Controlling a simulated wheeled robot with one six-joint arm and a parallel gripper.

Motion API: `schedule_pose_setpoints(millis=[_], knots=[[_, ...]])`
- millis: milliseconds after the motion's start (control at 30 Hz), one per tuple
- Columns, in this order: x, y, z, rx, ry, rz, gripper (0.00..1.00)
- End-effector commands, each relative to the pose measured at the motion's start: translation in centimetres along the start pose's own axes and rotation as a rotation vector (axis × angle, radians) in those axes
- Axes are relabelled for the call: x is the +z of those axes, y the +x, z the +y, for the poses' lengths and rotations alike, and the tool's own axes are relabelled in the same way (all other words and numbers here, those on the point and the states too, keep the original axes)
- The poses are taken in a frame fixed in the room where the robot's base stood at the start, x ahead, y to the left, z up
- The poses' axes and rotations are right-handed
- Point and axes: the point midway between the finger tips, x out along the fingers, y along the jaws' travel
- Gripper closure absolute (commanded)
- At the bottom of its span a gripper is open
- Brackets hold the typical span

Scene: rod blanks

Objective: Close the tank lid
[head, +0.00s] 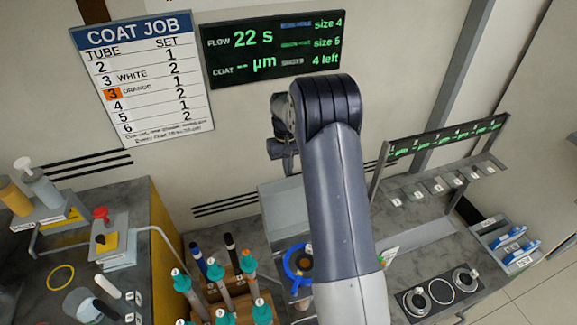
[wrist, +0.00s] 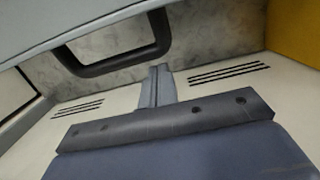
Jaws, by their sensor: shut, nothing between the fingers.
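A pale grey panel (head: 283,208), which looks like the tank lid raised at a steep angle, stands behind the tank area, partly hidden by my arm. A blue ring (head: 290,262) shows below it, also partly covered. The tank's opening cannot be made out clearly. In the wrist view, a dark loop handle (wrist: 112,62) runs under a pale panel edge (wrist: 75,29). My gripper (wrist: 156,72) is shut and empty, with the handle just beyond its fingers; I cannot tell whether they touch. In the head view my gripper (head: 284,160) is small and dark, above the panel.
Teal-topped tubes (head: 223,290) stand in a wooden rack in front. A bench with a red-knobbed device (head: 101,214) is at left. A labelled rack (head: 445,183) and black-ringed plate (head: 440,291) are at right. A job board (head: 142,75) and display (head: 273,48) hang behind.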

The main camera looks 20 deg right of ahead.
Motion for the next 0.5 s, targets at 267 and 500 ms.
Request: schedule_pose_setpoints(millis=[267,500], knots=[[0.59,-0.22,0.00,0.000,0.000,0.000,1.00],[0.59,-0.21,-0.01,0.000,0.000,0.001,1.00]])
